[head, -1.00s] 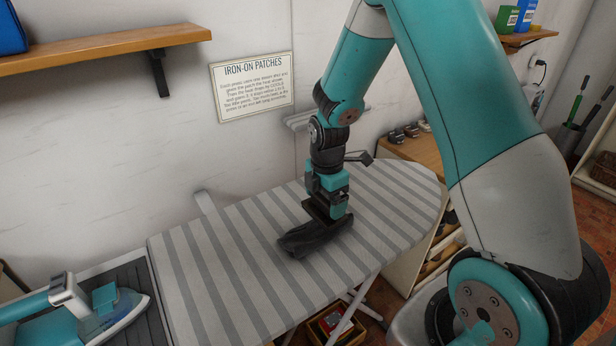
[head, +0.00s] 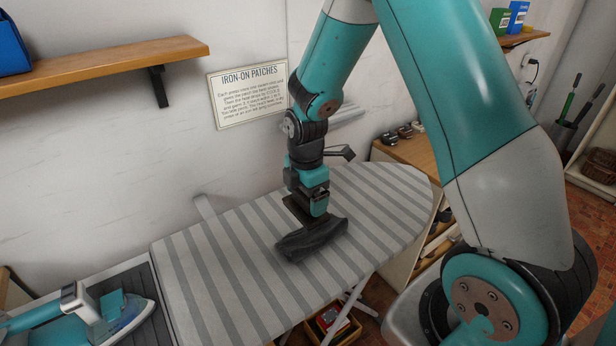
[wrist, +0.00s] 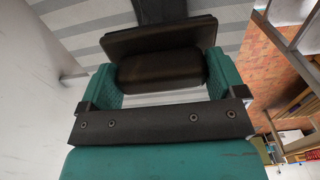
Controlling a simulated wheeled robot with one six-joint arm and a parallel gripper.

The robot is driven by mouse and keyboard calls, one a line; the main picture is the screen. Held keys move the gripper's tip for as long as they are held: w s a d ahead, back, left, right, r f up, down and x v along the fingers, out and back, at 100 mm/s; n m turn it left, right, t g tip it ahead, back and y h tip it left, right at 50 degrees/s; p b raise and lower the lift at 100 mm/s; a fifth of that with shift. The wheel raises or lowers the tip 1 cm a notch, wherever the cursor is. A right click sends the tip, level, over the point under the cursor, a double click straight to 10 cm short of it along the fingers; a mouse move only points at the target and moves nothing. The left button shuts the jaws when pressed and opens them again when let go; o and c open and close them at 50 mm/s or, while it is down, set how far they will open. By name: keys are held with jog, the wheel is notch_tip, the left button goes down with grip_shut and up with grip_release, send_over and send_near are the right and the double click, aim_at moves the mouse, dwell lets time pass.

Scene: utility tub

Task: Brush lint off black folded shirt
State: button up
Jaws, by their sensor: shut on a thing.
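The black folded shirt (head: 312,241) lies as a small dark bundle on the striped ironing board (head: 230,275). My gripper (head: 316,206) is above the shirt's back edge, pointing down. It is shut on a dark brush (head: 296,208), which also shows in the wrist view (wrist: 160,38) as a dark slab and block between the teal fingers. The brush overlaps the shirt's back edge in the head view; I cannot tell whether they touch. No lint can be made out. A dark patch at the wrist view's top edge may be the shirt.
An iron (head: 110,313) rests on a dark pad at the lower left. A wooden shelf (head: 110,62) and an iron-on patches sign (head: 248,95) are on the wall behind. A wooden cabinet (head: 400,150) stands behind the board's right end. The board around the shirt is clear.

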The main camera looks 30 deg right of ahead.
jog(key=shift+r+p, duration=0.9)
jog(key=shift+r, duration=0.45)
